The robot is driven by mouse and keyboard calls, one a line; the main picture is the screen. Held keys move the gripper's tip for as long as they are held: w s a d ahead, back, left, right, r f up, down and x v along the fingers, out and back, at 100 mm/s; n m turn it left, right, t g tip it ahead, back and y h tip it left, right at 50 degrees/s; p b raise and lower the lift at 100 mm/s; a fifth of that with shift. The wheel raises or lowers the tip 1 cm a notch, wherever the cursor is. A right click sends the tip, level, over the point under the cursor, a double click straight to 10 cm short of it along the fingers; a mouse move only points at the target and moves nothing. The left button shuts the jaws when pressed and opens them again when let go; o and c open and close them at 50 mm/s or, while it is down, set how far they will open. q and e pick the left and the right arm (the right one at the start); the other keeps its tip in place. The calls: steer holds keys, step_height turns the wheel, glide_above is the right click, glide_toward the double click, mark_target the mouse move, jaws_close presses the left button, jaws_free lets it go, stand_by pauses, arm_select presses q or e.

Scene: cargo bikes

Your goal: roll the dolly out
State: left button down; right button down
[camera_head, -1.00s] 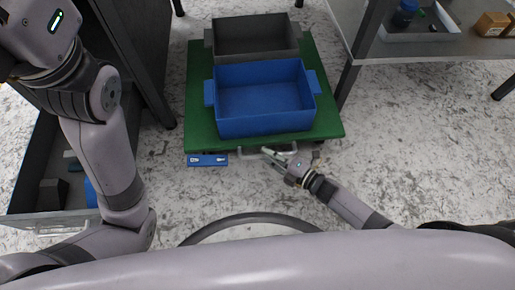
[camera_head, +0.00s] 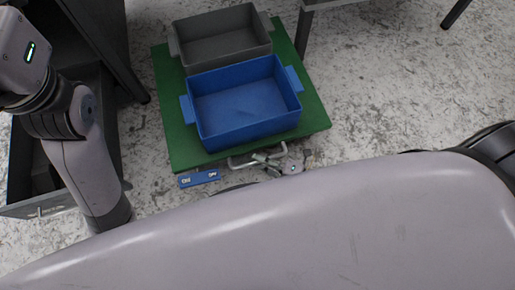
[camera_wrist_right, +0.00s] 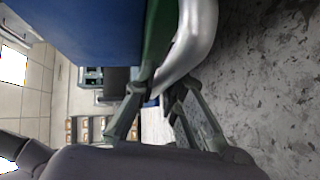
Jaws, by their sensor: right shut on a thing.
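The green dolly (camera_head: 312,118) stands on the speckled floor, turned slightly in the head view. It carries a grey bin (camera_head: 222,54) at the back and a blue bin (camera_head: 247,136) at the front, both empty. A metal handle (camera_head: 240,163) sticks out at its front edge. My right gripper (camera_head: 268,160) is shut on the handle. In the right wrist view the fingers (camera_wrist_right: 158,92) close around the silvery bar (camera_wrist_right: 196,35), beside the green edge. My left arm shows at the left of the head view, but its gripper is out of frame.
A dark cabinet (camera_head: 108,45) with an open drawer (camera_head: 40,205) stands left of the dolly. A table leg (camera_head: 303,30) rises close to its back right. A blue label plate (camera_head: 199,178) sits at the dolly's front left. The floor to the right is clear.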

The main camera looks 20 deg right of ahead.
steer(key=shift+s, duration=0.15)
steer(key=c, duration=1.7)
jaws_free()
steer(key=shift+o, duration=0.2)
steer(key=v, duration=1.2)
